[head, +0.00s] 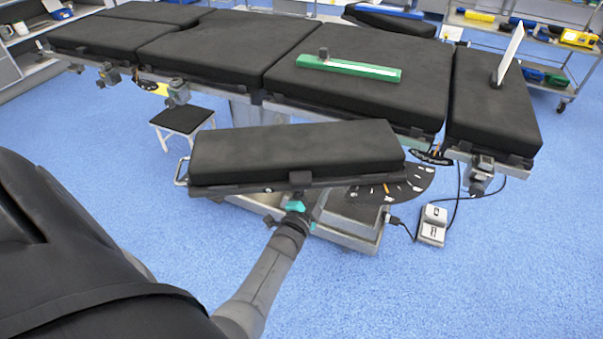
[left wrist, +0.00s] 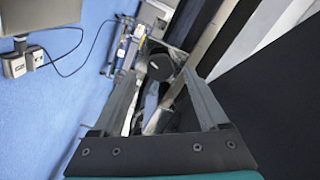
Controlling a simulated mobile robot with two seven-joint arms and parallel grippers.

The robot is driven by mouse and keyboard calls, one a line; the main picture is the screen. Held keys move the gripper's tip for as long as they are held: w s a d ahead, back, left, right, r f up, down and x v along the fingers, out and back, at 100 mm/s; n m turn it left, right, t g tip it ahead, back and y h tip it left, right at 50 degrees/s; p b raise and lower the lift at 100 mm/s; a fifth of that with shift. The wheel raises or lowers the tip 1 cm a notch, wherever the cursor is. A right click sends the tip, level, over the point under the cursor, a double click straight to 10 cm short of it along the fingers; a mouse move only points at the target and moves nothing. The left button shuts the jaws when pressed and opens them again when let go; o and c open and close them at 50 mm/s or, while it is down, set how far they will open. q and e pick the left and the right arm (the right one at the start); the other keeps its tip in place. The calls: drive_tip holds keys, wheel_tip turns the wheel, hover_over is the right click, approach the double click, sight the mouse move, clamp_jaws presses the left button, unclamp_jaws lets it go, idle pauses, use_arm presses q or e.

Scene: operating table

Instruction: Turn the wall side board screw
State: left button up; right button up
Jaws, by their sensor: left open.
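The side board (head: 295,150) is a black padded board on a rail, set out in front of the operating table in the head view. My left gripper (head: 299,180) is at the board's near edge, its arm coming up from below; its fingertips are hidden there. In the left wrist view the open fingers of my left gripper (left wrist: 158,80) reach forward on both sides of a round black screw knob (left wrist: 160,67). The knob shows between the fingertips; I cannot tell whether they touch it. My right gripper is out of view.
A foot pedal (head: 433,222) with a cable is on the blue floor to the right. A stool (head: 182,120) stands behind the board. The front floor is clear.

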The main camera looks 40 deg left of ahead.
use_arm(q)
drive_tip(key=p+v, duration=0.3)
drive_tip(key=v, duration=0.9)
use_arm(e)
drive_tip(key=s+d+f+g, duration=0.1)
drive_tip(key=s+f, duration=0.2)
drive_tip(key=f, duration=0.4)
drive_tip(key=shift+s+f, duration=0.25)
use_arm(q)
drive_tip(key=shift+d, duration=0.1)
drive_tip(key=s+d+f+n+g+h+p, duration=0.45)
drive_tip(key=s+f+g, duration=0.45)
drive_tip(key=f, duration=0.6)
drive_tip(key=s+f+n+g+p, duration=0.1)
drive_tip(key=s+f+g, duration=0.2)
drive_tip(key=s, duration=0.6)
drive_tip(key=s+f+n+g+y+p, duration=0.1)
drive_tip(key=s+f+g, duration=0.2)
drive_tip(key=s, duration=0.6)
drive_tip(key=shift+f+p, duration=0.15)
drive_tip(key=shift+p, duration=0.25)
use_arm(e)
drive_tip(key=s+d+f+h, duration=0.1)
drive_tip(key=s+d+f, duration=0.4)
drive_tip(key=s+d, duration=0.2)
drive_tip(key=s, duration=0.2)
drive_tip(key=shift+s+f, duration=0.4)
